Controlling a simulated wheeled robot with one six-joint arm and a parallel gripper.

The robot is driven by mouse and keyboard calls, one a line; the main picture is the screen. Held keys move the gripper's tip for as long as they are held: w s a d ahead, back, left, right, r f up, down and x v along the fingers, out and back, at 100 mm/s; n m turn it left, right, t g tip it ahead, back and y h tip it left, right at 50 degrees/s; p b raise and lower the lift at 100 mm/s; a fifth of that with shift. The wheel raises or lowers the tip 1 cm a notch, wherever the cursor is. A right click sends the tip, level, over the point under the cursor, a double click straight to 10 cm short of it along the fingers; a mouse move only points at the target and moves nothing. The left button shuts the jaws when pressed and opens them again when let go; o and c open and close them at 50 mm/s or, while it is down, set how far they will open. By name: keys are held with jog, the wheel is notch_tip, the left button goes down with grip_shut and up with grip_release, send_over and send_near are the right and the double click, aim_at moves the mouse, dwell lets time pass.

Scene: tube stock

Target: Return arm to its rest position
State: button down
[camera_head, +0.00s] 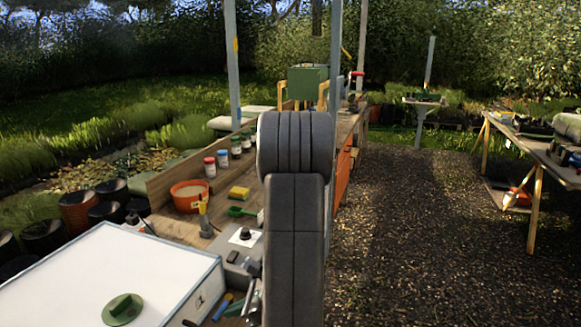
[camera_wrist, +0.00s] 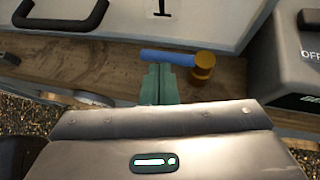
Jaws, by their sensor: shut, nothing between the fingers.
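My gripper (camera_wrist: 159,80) shows in the wrist view as two green fingers pressed together, shut and empty, beyond the metal wrist housing. The fingertips overlap the handle of a tool with a blue handle (camera_wrist: 165,57) and a brass-coloured head in the picture. I cannot tell how far above it they are.
A wooden bench (camera_wrist: 120,74) runs below the gripper. A white case (camera_wrist: 120,15) with a black handle is behind, and a dark box marked OFF (camera_wrist: 290,60) is right. In the head view, an orange-rimmed bowl (camera_head: 188,198) and several jars stand left; gravel (camera_head: 430,240) lies clear right.

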jog(key=shift+w+d+n+g+p, duration=0.25)
jog(key=shift+d+n+g, duration=0.1)
jog(key=shift+n+g, duration=0.4)
jog(key=shift+w+d+n+g+p, duration=0.25)
jog(key=shift+d+n+g+p, duration=0.05)
jog(key=shift+n+g, duration=0.45)
jog(key=shift+w+d+n+g+p, duration=0.25)
jog(key=shift+d+n+g, duration=0.1)
jog(key=shift+n+g, duration=0.4)
